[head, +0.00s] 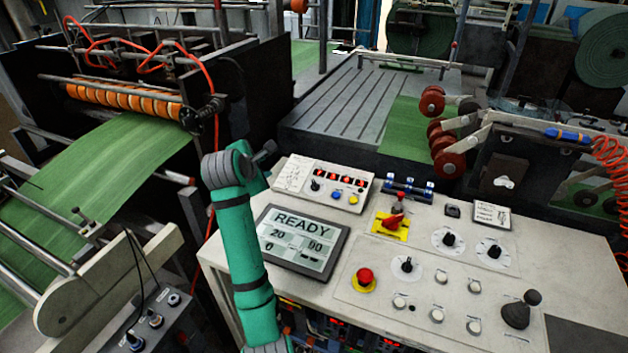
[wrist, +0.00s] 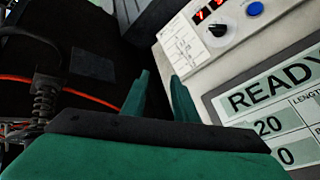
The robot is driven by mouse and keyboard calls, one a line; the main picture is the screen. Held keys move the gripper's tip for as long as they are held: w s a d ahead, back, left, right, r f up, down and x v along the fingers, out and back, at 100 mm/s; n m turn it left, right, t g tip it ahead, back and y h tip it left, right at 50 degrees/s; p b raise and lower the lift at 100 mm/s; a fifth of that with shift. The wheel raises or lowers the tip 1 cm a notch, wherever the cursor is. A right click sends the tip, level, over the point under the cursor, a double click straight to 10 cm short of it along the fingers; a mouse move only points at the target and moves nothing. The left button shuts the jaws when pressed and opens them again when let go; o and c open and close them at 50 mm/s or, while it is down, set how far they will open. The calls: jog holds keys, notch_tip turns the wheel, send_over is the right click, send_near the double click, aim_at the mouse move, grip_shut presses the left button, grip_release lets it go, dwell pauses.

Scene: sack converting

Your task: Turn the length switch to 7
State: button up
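Three black rotary knobs on pale round dials sit on the console: one at the back centre (head: 447,240), one at the back right (head: 494,252) and one nearer the front (head: 407,265). Their lettering is too small to read, so I cannot tell which is the length switch or where it points. The display (head: 276,260) reads READY, 20, 90 and 0; part of a LENGTH label shows in the wrist view (wrist: 270,100). My gripper (wrist: 159,95) is empty, its green fingers apart, beyond the console's left edge. In the head view its fingers cannot be made out.
A raised box (head: 322,187) with red digits and a small black knob stands at the console's back left. A red switch on a yellow plate (head: 390,224), a red stop button (head: 364,279), white buttons and a black joystick (head: 518,312) also stand up from the console.

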aim_at(313, 180)
jog(key=w+d+r+m+g, duration=0.1)
jog(key=d+m+g, duration=0.1)
jog(key=d+m, duration=0.5)
jog(key=w+d+r+m+g, duration=0.2)
jog(key=d+m+g, duration=0.1)
jog(key=d+m, duration=0.45)
jog(key=w+f+m, duration=0.1)
jog(key=f, duration=0.2)
jog(key=w+f+m+y, duration=0.1)
jog(key=f, duration=0.3)
jog(key=w+f+m+g, duration=0.1)
jog(key=f, duration=0.3)
jog(key=shift+a+f, duration=0.2)
jog(key=shift+a, duration=0.1)
grip_shut()
